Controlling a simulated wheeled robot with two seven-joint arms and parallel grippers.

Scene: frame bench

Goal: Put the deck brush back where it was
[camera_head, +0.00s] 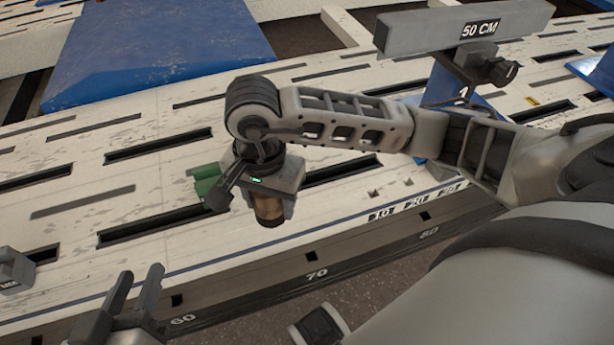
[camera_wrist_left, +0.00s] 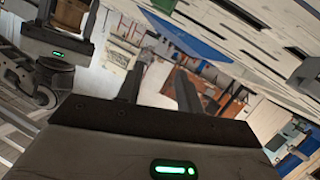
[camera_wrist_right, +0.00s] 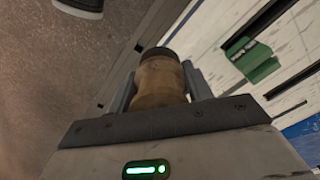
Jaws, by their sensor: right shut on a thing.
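My right gripper (camera_head: 266,193) is over the near edge of the frame bench, shut on a squat brown thing (camera_head: 268,211) that I take to be the deck brush. In the right wrist view the brown body (camera_wrist_right: 160,82) sits between the two fingers, with a dark band at its far end; bristles cannot be made out. It also shows at the top of the left wrist view (camera_wrist_left: 71,12). My left gripper (camera_head: 134,293) is low at the left of the head view, in front of the bench edge, its fingers apart and empty.
The slotted white bench top (camera_head: 80,210) has numbers along its front edge. A green block (camera_head: 206,174) lies just behind my right gripper. A grey block (camera_head: 14,270) is at far left. A 50 CM bar (camera_head: 450,28) stands at back right. Blue panels (camera_head: 150,50) lie behind.

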